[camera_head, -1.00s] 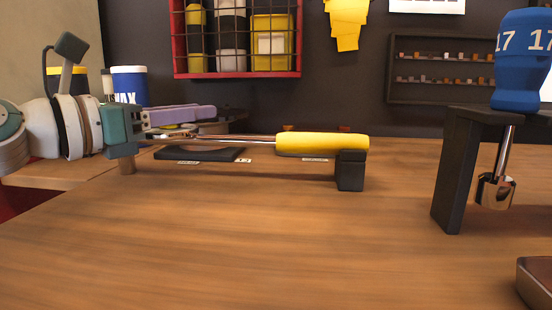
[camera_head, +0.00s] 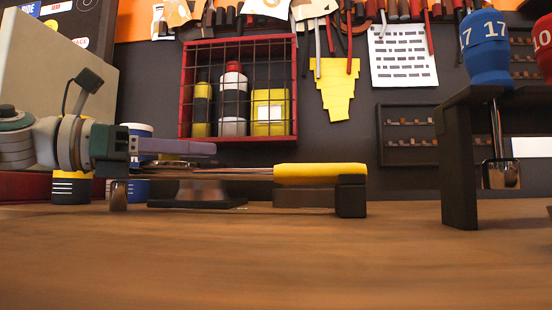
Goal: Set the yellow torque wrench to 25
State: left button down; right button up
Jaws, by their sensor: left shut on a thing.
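The yellow torque wrench lies level above the wooden bench. Its yellow handle (camera_head: 320,174) rests at the right on a black support block (camera_head: 350,197), and its thin metal shaft runs left from there. My left gripper (camera_head: 200,158) comes in from the left, with long purple-grey fingers along the head end of the wrench. It is shut on the wrench there; the fingers and the low viewing angle hide the exact grip. The scale on the handle is too small to read. My right gripper is not in view.
A black stand (camera_head: 459,165) at the right holds a blue-handled tool (camera_head: 486,50) marked 17. A red wire-fronted cabinet (camera_head: 290,134) hangs on the wall behind. Blue and yellow cans (camera_head: 72,187) stand behind my left arm. The front bench top (camera_head: 270,260) is clear.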

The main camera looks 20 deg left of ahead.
pick_arm(q)
jog(key=c, duration=0.6)
grip_release()
jog(key=b+v, duration=0.2)
jog(key=v, duration=0.6)
jog(key=shift+s+a+f+b, duration=0.1)
jog(key=shift+s+a+b, duration=0.1)
jog(key=shift+s+b, duration=0.1)
jog(key=shift+s+a, duration=0.45)
